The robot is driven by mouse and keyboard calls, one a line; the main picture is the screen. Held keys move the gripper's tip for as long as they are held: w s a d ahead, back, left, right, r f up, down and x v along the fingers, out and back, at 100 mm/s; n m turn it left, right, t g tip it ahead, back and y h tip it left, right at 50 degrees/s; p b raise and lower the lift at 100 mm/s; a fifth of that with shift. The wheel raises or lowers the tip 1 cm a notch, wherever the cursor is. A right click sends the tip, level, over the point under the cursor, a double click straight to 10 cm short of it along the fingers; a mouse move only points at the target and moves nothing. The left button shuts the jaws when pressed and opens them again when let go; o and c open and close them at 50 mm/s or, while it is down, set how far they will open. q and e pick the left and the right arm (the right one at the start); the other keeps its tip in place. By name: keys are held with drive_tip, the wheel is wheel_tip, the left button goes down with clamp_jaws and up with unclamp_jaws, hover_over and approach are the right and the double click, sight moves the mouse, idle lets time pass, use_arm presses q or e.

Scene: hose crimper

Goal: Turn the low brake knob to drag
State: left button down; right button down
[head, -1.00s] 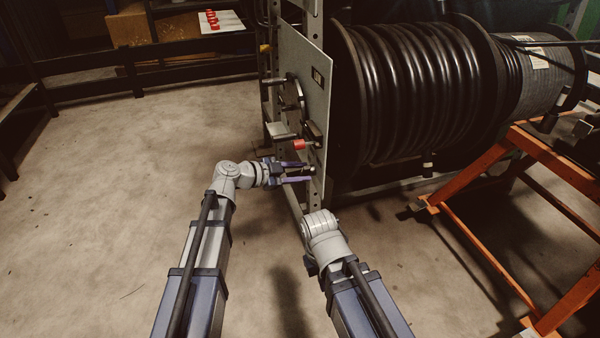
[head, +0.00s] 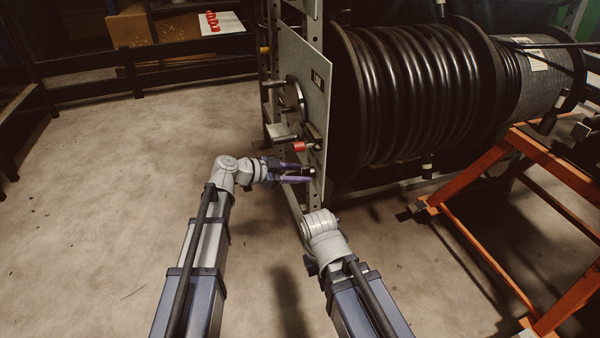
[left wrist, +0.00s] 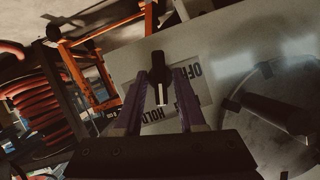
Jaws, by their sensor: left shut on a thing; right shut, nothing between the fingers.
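The low brake knob is black with a pale pointer line; in the left wrist view the knob (left wrist: 158,68) stands out from a grey panel beside a label (left wrist: 195,88) with "OFF" and "HOLD" partly readable. The rest of the label is hidden by the fingers. My left gripper (head: 309,174) reaches the lower part of the upright panel in the head view. In the left wrist view its two purple fingers (left wrist: 160,76) are shut on the knob, one on each side. The right arm shows at lower centre, but its fingers are hidden.
Above my left gripper, a red-ended lever (head: 299,147) and a round plate with a handle (head: 293,95) stick out from the panel (head: 315,95). A big hose reel (head: 415,95) is behind it. An orange stand (head: 480,190) is at right. The floor at left is clear.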

use_arm(q)
drive_tip(key=shift+w+a+f+n+g+h+b, duration=0.1)
drive_tip(key=shift+n+g+h+b, duration=0.2)
drive_tip(key=shift+n+g, duration=0.95)
drive_tip(key=shift+w+a+n+g+h+b, duration=0.25)
drive_tip(key=shift+n+g, duration=0.4)
drive_tip(key=shift+n, duration=1.1)
drive_tip(key=shift+s+d, duration=0.15)
drive_tip(key=shift+d, duration=0.05)
drive_tip(key=c, duration=0.8)
unclamp_jaws()
drive_tip(key=shift+h, duration=0.25)
drive_tip(key=p+v, duration=0.2)
drive_tip(key=v, duration=0.5)
drive_tip(key=shift+a+p, duration=0.35)
